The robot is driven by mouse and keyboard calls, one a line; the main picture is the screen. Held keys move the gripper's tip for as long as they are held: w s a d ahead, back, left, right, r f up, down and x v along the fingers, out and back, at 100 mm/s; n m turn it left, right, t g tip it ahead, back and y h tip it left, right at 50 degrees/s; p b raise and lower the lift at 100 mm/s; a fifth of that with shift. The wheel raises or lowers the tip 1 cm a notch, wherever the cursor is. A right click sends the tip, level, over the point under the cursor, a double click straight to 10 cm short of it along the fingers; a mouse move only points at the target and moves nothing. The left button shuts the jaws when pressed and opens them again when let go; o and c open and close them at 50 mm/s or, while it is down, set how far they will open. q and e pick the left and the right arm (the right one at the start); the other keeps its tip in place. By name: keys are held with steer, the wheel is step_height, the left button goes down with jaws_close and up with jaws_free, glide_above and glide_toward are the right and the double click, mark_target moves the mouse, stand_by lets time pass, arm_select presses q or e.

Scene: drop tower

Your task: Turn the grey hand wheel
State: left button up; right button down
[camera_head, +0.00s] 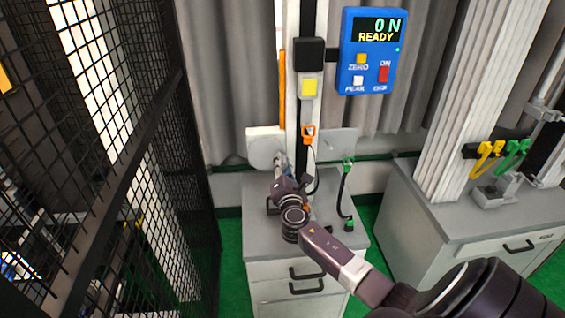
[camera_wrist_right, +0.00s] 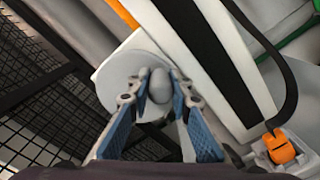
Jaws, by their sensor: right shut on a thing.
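The grey hand wheel (camera_head: 264,153) is on the left side of the white column above the middle cabinet. In the right wrist view the wheel (camera_wrist_right: 112,84) is a pale grey disc with a rounded grey knob (camera_wrist_right: 159,86) on its face. My right gripper (camera_wrist_right: 157,94) has its fingers on either side of this knob and is shut on it. In the head view my right gripper (camera_head: 280,165) is small at the wheel, partly hidden by my wrist. My left gripper is not in view.
A blue display box (camera_head: 371,50) reads "0 N READY". A black mesh fence (camera_head: 130,170) stands close on the left. An orange connector (camera_wrist_right: 281,149) is right of the wheel. A second cabinet (camera_head: 480,220) with yellow and green clips is at right.

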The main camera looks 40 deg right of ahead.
steer(key=shift+r, duration=0.15)
steer(key=c, duration=2)
jaws_free()
steer(key=shift+o, duration=1.3)
steer(key=shift+s+a+f, duration=0.2)
steer(key=shift+s+a, duration=0.05)
steer(key=shift+s, duration=0.05)
steer(key=v, duration=1.1)
steer(key=shift+s, duration=0.1)
